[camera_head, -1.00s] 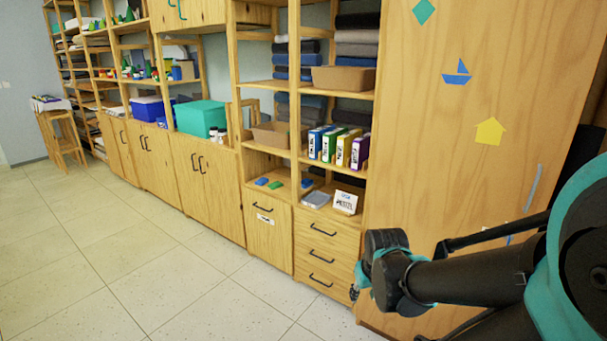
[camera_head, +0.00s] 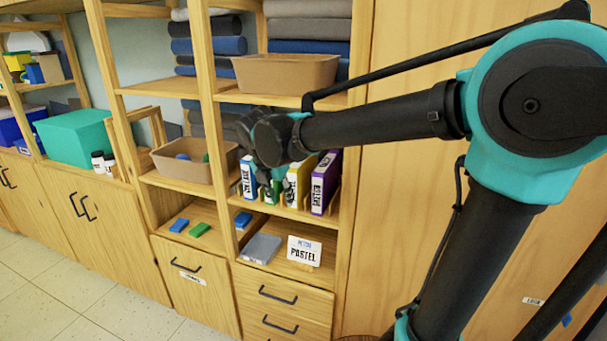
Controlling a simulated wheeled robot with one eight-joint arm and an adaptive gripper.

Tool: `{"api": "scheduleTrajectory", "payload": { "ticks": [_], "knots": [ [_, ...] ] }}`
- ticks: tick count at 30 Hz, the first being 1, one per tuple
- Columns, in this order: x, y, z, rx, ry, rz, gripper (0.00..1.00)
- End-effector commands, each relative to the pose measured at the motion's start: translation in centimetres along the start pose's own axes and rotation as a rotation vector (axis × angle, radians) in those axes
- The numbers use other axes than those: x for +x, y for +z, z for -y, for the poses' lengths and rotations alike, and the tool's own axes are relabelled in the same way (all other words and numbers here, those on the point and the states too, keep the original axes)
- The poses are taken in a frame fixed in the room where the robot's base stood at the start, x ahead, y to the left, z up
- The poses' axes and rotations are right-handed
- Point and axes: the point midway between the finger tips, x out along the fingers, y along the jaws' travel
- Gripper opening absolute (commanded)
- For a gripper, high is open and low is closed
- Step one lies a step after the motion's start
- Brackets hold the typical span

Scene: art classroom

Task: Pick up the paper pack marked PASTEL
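The white paper pack marked PASTEL (camera_head: 304,251) stands with its lettered face toward me in the low shelf bay above the drawers. A flat grey item (camera_head: 261,248) lies just left of it. My gripper (camera_head: 279,190) is in front of the row of upright boxes, above and a little left of the PASTEL pack and apart from it in the picture. The gripper is small and dark against the boxes, so its opening is unclear. My arm reaches in from the right and hides part of the boxes.
Upright boxes, blue (camera_head: 248,177), yellow and purple (camera_head: 324,184) among them, stand on the shelf board above the pack. A cardboard bin (camera_head: 286,74) is higher up. Small blue (camera_head: 179,225) and green blocks lie in the left bay. A tall wooden panel borders the right.

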Motion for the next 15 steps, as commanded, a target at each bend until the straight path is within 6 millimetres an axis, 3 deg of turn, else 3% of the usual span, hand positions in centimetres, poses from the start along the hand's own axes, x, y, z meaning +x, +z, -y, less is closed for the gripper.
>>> {"api": "scheduleTrajectory", "payload": {
  "ticks": [5, 15],
  "knots": [
    [0.4, 1.6, -0.5, -0.035, -0.002, 0.003, 0.36],
    [2.9, 7.7, -0.6, -0.03, -0.001, 0.003, 0.36]
  ]
}}
